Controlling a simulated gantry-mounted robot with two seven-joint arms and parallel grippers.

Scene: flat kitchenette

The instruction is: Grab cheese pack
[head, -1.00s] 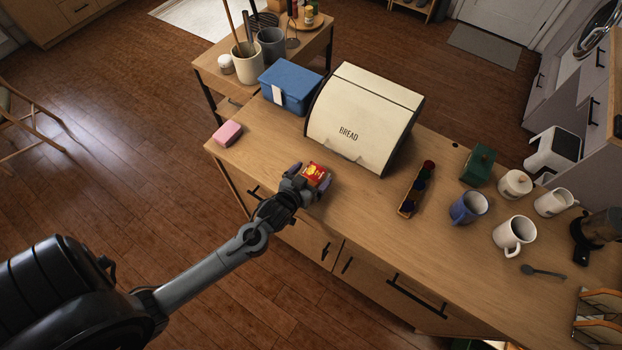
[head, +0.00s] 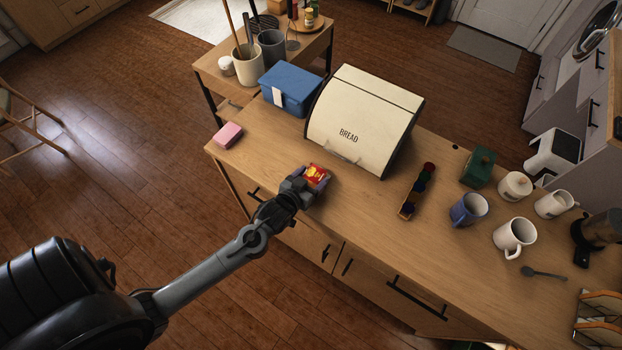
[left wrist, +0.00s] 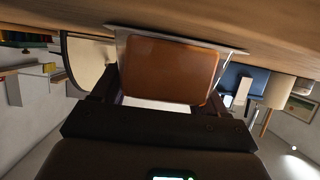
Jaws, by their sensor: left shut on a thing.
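The cheese pack (head: 316,175) is a small red and yellow packet at the front edge of the wooden counter, left of the middle in the head view. My left gripper (head: 312,182) is shut on it, with a finger on either side. In the left wrist view the pack (left wrist: 168,70) shows as an orange-brown slab with a pale rim, between the dark fingers and close to the counter surface. Whether it touches the counter I cannot tell. My right gripper is not in view.
A cream bread box (head: 362,120) stands behind the pack, with a blue box (head: 290,88) to its left. A pink block (head: 228,134) lies at the counter's left end. Counter around the pack is clear.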

